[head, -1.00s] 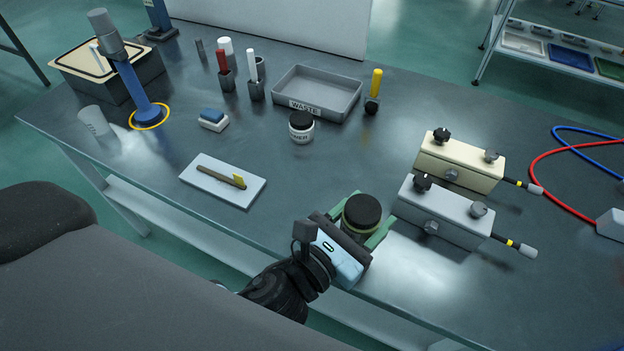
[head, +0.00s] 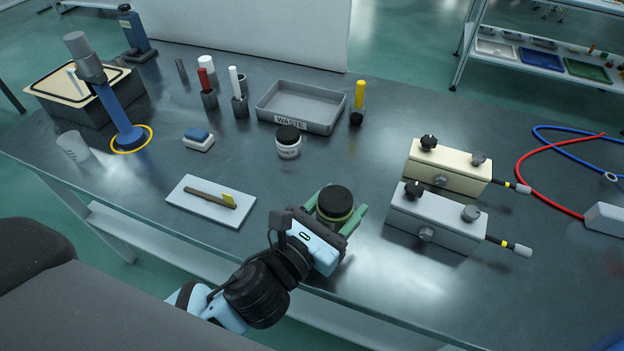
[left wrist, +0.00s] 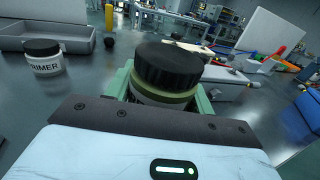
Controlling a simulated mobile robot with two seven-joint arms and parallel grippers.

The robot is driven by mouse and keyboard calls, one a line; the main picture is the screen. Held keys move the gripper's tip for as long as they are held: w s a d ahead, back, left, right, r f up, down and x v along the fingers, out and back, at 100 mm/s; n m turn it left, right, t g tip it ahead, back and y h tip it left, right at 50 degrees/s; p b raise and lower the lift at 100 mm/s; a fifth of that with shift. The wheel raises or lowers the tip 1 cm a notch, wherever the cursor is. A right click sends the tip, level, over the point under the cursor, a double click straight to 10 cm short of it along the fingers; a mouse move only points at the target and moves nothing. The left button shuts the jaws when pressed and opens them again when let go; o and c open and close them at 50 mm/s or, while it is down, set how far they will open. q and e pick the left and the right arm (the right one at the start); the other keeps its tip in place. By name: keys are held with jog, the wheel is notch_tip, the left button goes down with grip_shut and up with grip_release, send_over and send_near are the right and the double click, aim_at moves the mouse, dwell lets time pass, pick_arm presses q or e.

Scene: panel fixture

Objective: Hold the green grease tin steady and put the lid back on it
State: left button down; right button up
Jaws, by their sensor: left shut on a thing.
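My left gripper (head: 340,211), with green fingers, is shut around the grease tin (head: 347,219), near the front edge of the bench. The tin shows an olive-green band below a black ribbed lid (head: 334,198). In the left wrist view the lid (left wrist: 168,65) sits on top of the tin (left wrist: 160,98), between the green fingers. I cannot tell whether the lid is tightened, or whether the tin touches the bench. The lower part of the tin is hidden by the gripper. My right gripper is not in view.
A primer jar (head: 288,148) and the waste tray (head: 337,125) stand behind the tin. A white plate (head: 182,207) with a brush lies to the left. A grey box (head: 405,219) and a cream box (head: 421,168) stand close on the right. Bench between tin and primer jar is clear.

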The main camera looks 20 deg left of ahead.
pick_arm(q)
jog(key=w+a, duration=0.4)
jog(key=w, duration=0.1)
jog(key=w+a, duration=0.2)
jog(key=shift+w+a+f, duration=0.2)
jog(key=shift+a+f, duration=0.1)
jog(key=shift+f, duration=0.1)
jog(key=shift+w+a, duration=0.1)
jog(key=shift+w, duration=0.05)
jog(key=shift+w+a, duration=0.4)
jog(key=shift+a, duration=0.05)
notch_tip(320, 180, down, 3)
jog(key=shift+b, duration=0.35)
jog(key=shift+d+f, duration=0.1)
jog(key=shift+f, duration=0.25)
jog(key=shift+f, duration=0.1)
